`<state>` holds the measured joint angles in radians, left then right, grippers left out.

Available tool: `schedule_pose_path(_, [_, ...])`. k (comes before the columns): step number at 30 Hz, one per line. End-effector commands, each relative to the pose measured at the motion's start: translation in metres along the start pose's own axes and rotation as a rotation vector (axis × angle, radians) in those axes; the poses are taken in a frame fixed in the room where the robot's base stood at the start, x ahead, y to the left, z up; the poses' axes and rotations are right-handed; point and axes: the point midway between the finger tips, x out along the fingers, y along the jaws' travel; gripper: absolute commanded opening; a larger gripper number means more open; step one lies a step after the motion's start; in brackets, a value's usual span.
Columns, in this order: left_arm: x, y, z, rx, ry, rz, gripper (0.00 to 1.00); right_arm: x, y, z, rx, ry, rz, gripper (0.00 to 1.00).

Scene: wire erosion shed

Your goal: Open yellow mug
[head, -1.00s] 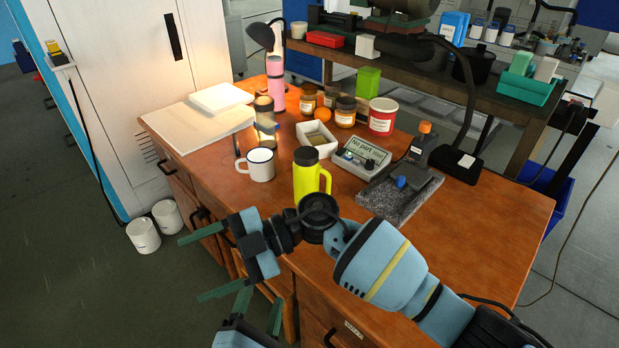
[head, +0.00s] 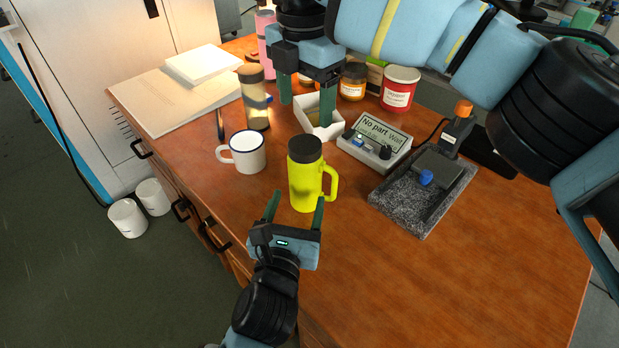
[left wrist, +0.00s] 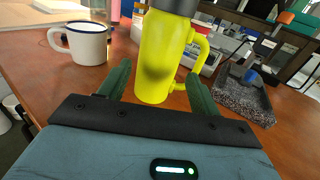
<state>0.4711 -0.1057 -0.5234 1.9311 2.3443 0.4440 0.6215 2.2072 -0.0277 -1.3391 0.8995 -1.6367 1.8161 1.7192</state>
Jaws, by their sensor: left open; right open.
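The yellow mug (head: 305,185) stands upright on the wooden workbench, with a dark lid (head: 304,149) on top and its handle to the right. My left gripper (head: 296,208) is open at the near side of the mug, pointing at its lower body. In the left wrist view the mug (left wrist: 160,60) stands just beyond and between the two green fingers (left wrist: 160,85); I cannot tell whether they touch it. The lid's top is cut off there. My right gripper (head: 306,112) is open, fingers down, above the bench behind the mug, over the white tray area.
A white enamel mug (head: 246,152) stands left of the yellow mug. A white tray (head: 334,131), a display box (head: 376,143) and a stand on a grey granite base (head: 418,212) are behind and right. Jars and a red-and-white tub (head: 400,90) stand farther back. The front right bench is clear.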

Motion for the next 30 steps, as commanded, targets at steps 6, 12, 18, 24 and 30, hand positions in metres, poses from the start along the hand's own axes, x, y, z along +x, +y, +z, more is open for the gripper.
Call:
schedule_pose_path(6, [0.008,0.0,0.001,0.002,-0.002,0.001,0.63,0.0,0.0,-0.001,-0.002,0.003,0.0,0.72])
schedule_pose_path(12, [0.035,0.0,0.001,0.002,-0.001,0.002,0.63,0.001,0.0,-0.001,-0.003,0.004,0.001,0.72])
schedule_pose_path(18, [0.062,0.0,0.001,0.002,-0.001,0.001,0.63,0.001,0.0,-0.001,-0.003,0.005,0.001,0.72])
schedule_pose_path(24, [0.076,0.001,0.001,0.003,-0.001,0.001,0.63,0.001,0.0,-0.001,-0.003,0.005,0.001,0.72])
schedule_pose_path(30, [0.078,0.001,0.0,0.003,0.0,0.001,0.63,0.001,0.0,-0.001,-0.003,0.005,0.001,0.72])
